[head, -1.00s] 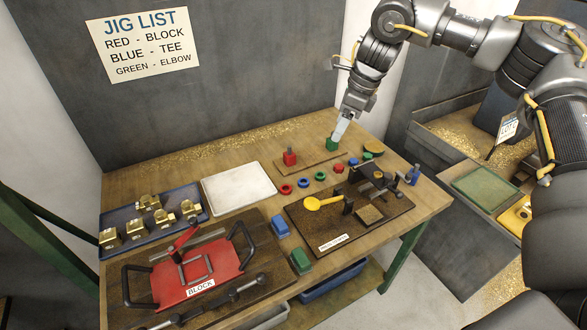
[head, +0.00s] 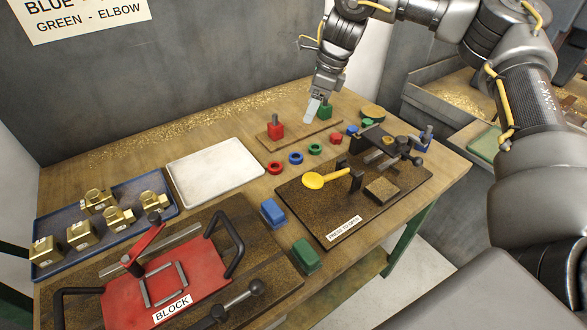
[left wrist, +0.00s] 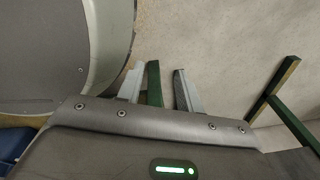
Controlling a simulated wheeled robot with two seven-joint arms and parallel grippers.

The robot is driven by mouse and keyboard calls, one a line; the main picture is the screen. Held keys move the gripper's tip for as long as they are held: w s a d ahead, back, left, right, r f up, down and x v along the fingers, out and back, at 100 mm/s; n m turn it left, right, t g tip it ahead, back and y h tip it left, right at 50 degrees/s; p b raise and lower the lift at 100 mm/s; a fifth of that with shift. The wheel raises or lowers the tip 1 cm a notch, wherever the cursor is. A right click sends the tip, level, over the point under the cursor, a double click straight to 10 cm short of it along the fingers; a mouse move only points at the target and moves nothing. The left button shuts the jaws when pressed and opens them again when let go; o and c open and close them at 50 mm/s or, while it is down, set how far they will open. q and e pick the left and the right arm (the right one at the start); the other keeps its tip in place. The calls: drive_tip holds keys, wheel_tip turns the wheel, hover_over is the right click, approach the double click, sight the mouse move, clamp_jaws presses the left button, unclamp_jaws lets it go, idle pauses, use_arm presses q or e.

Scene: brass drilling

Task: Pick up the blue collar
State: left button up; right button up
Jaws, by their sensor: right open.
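The blue collar (head: 296,158) is a small ring lying flat on the wooden table. It sits in a row between a red collar (head: 275,168) and a green collar (head: 315,150). My right gripper (head: 311,110) is behind and above this row, beside a green block, apart from the blue collar and with nothing seen in it. The head view shows its fingers too small to see the gap. My left gripper (left wrist: 158,88) shows only in the left wrist view, with fingers apart and empty. A green bar shows behind them.
A dark fixture board with a yellow spoon-shaped handle (head: 314,181) lies in front and right. A white tray (head: 215,172) is left. Small coloured caps (head: 337,138) lie right.

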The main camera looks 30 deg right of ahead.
drive_tip(key=b, duration=0.4)
approach(298, 152)
drive_tip(key=shift+s+a+f, duration=0.25)
drive_tip(key=shift+a+f, duration=0.25)
drive_tip(key=shift+f, duration=0.2)
drive_tip(key=shift+s+a+f, duration=0.3)
drive_tip(key=shift+a+f, duration=0.2)
drive_tip(key=shift+f, duration=0.25)
drive_tip(key=x, duration=0.4)
drive_tip(key=shift+w+a+f+p, duration=0.1)
drive_tip(key=shift+w+f+p, duration=0.05)
drive_tip(key=shift+f+p, duration=0.2)
drive_tip(key=shift+f, duration=0.15)
drive_tip(key=shift+c, duration=0.6)
drive_tip(key=c, duration=1)
use_arm(q)
drive_tip(key=f, duration=0.2)
drive_tip(key=a+f, duration=0.1)
drive_tip(key=f, duration=0.2)
drive_tip(key=shift+w, duration=0.1)
